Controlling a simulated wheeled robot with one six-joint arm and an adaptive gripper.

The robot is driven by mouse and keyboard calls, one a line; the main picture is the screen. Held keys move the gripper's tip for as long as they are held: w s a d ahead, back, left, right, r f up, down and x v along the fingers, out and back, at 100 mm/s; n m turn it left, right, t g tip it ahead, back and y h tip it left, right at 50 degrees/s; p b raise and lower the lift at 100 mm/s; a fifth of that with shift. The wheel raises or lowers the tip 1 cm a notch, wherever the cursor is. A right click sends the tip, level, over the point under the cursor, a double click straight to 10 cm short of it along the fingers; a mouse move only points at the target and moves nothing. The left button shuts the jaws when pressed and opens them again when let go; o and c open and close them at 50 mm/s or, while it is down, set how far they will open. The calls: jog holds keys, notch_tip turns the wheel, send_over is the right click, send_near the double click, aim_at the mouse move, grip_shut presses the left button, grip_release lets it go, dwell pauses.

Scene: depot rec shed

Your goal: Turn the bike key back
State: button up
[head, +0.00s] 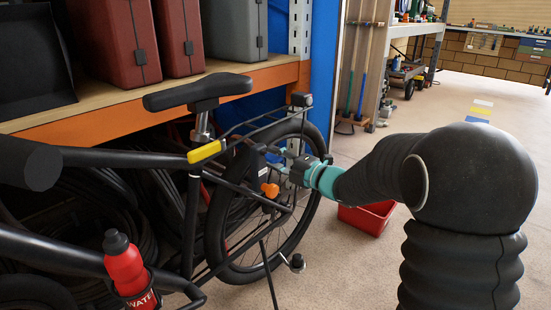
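A dark bicycle (194,225) stands beside a shelf, its rear wheel (309,215) to the right. An orange key-like knob (269,190), apparently the bike key, sits at a dark lock housing (250,163) by the rear wheel. My gripper (281,162) reaches in from the right, just above and right of the orange knob. Its fingers overlap the dark lock and wheel parts, so I cannot tell whether they are open or shut. I see no clear contact with the orange knob. The knob's exact turn angle is too small to read.
The saddle (197,92) and a yellow-marked frame part (205,152) lie left of my gripper. A red bottle (124,264) is on the frame. A red bin (367,217) stands on the floor behind my arm. Open floor lies at the right.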

jog(key=shift+w+a, duration=0.1)
jog(key=shift+a, duration=0.1)
grip_shut()
